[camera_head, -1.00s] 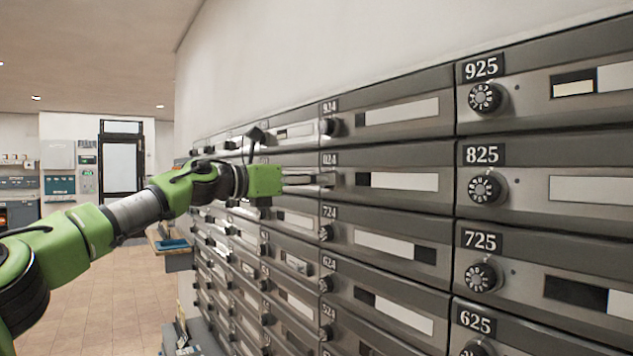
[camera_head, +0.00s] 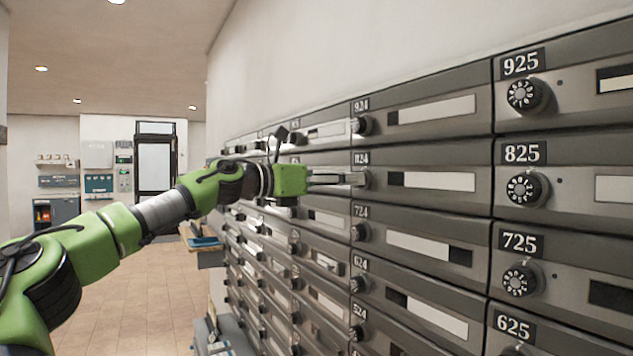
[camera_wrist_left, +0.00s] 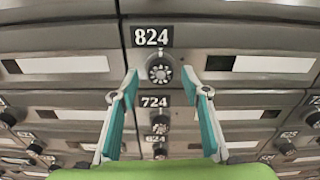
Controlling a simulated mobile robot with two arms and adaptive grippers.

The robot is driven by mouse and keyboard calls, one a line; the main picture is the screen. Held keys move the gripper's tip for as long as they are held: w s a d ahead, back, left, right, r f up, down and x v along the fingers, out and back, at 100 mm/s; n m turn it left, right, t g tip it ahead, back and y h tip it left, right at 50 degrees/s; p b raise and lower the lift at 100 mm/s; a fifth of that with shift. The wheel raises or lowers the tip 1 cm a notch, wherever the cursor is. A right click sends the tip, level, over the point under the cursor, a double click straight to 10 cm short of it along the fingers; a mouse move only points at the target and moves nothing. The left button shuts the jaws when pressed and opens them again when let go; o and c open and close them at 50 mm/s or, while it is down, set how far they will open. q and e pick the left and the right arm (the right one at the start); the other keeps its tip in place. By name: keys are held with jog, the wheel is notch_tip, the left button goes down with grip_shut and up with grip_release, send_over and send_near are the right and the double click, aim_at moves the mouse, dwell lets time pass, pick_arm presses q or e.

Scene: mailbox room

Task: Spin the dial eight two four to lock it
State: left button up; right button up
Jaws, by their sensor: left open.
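The box 824 has a black label (camera_wrist_left: 152,36) with white numbers and a round dark dial (camera_wrist_left: 160,70) with a light numbered face. In the left wrist view, my left gripper (camera_wrist_left: 159,76) is open, with one finger on each side of this dial. I cannot tell whether the fingers touch it. In the head view, my left gripper (camera_head: 358,179) reaches in from the left to the 824 dial, and its fingers partly hide the dial. The 824 label (camera_head: 361,158) shows just above them. My right gripper is not in view.
Other dials stick out close by: the 924 dial (camera_head: 362,125) above, the 724 dial (camera_head: 360,231) below and the 825 dial (camera_head: 527,189) to the right. A small ledge (camera_head: 205,243) stands out from the wall further back. The tiled floor (camera_head: 140,300) at left is clear.

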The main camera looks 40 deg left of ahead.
pick_arm(q)
jog(key=v, duration=1)
jog(key=shift+s, duration=0.2)
jog(key=shift+a, duration=0.1)
jog(key=shift+f, duration=0.1)
